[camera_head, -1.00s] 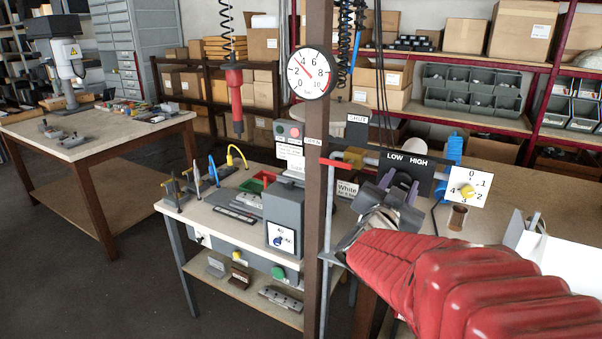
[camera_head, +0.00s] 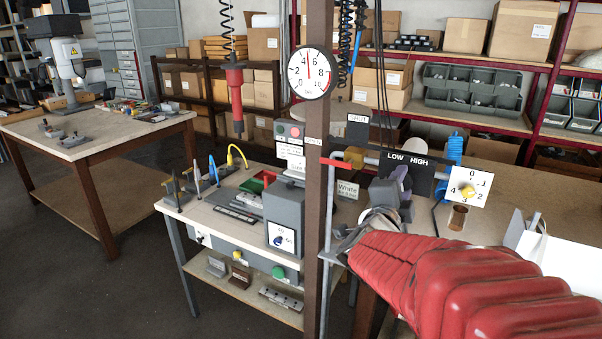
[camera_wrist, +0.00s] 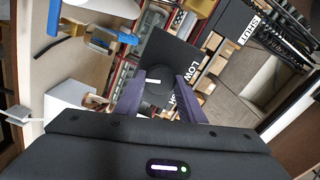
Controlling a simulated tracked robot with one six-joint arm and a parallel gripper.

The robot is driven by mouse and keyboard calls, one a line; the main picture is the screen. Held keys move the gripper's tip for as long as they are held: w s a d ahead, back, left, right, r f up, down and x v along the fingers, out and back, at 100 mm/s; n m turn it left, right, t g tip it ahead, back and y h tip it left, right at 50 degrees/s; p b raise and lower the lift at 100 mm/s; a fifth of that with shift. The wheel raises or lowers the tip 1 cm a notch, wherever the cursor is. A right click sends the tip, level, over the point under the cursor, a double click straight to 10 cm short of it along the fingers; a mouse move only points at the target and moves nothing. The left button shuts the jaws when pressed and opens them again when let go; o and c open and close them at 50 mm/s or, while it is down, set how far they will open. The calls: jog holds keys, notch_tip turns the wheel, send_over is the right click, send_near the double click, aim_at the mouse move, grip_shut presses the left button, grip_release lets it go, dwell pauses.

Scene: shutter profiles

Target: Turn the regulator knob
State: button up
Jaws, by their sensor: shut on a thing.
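The regulator knob (camera_wrist: 154,88) is black and round with a white mark, and it sits on a black plate (camera_wrist: 172,50) lettered LOW; the other word is partly hidden. In the head view the plate (camera_head: 425,178) reads LOW and HIGH, and my gripper hides most of the knob. My gripper (camera_wrist: 161,92) is shut on the knob, one purple finger on each side; it also shows in the head view (camera_head: 400,183). The round pressure gauge (camera_head: 309,74) hangs on the brown post, its red needle pointing nearly straight up, between 4 and 6.
A white dial card (camera_head: 467,187) with a yellow knob stands right of the plate. A brown post (camera_head: 319,200) and a grey upright with a red handle (camera_head: 345,163) stand left of my gripper. A small brown cup (camera_head: 457,217) and a white box (camera_head: 560,250) are at right.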

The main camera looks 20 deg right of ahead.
jog(key=shift+s+f+m, duration=0.1)
jog(key=shift+f+m, duration=0.05)
jog(key=shift+m, duration=0.7)
jog(key=shift+f+m, duration=0.1)
jog(key=shift+m, duration=0.75)
jog(key=o, duration=1)
jog(key=shift+r, duration=0.1)
jog(key=shift+a, duration=0.1)
